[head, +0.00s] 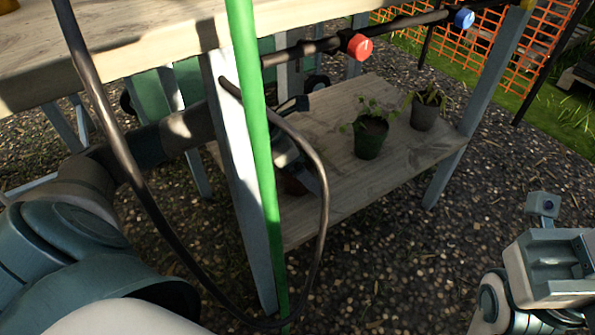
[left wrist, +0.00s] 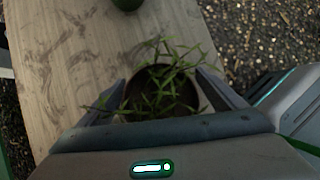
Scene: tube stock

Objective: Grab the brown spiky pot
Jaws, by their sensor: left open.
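The brown pot (head: 295,186) stands on the lower wooden shelf, mostly hidden behind my left gripper and the green pole in the head view. In the left wrist view the brown pot (left wrist: 138,92) shows from above, with thin spiky green leaves spreading over its rim. My left gripper (left wrist: 160,92) is open, with one finger on each side of the pot. Whether the fingers touch it I cannot tell. In the head view my left gripper (head: 298,160) is partly hidden by the pole and a hose. My right arm's end (head: 552,262) is at the lower right; its jaws are unclear.
A green pot (head: 370,138) and a dark grey pot (head: 425,112), both with plants, stand farther along the shelf (head: 335,195). A green pole (head: 256,120), a dark looping hose (head: 325,210) and a table leg (head: 235,160) stand in front of my left gripper. The tabletop (head: 130,45) is above.

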